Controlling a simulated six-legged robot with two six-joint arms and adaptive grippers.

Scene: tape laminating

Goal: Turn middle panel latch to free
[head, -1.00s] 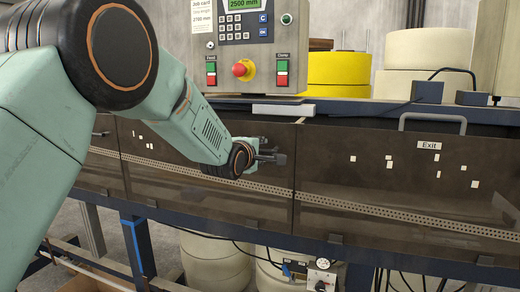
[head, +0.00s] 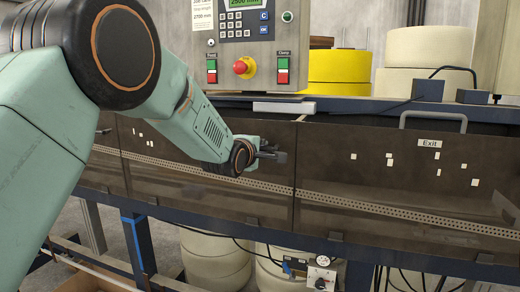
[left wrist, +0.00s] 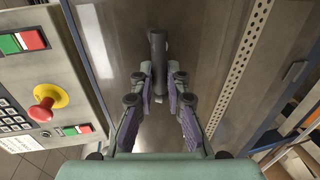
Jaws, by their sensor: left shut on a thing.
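The middle panel (head: 200,205) is a dark, see-through cover on the front of the machine. Its latch (left wrist: 158,50) shows in the left wrist view as a dark, rounded bar between my fingertips. My left gripper (head: 273,154) is at the upper right part of the middle panel, near the seam with the Exit panel. In the left wrist view my left gripper (left wrist: 160,78) is shut on the latch, a finger on each side. In the head view the latch is mostly hidden by the fingers, so its exact turn is hard to tell. My right gripper is not in view.
The Exit panel (head: 400,185) with a grey handle (head: 432,118) is to the right. A control box (head: 240,35) with a red stop button (head: 243,66) stands above the middle panel, close to my arm. Yellow (head: 338,67) and cream rolls (head: 425,58) stand behind.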

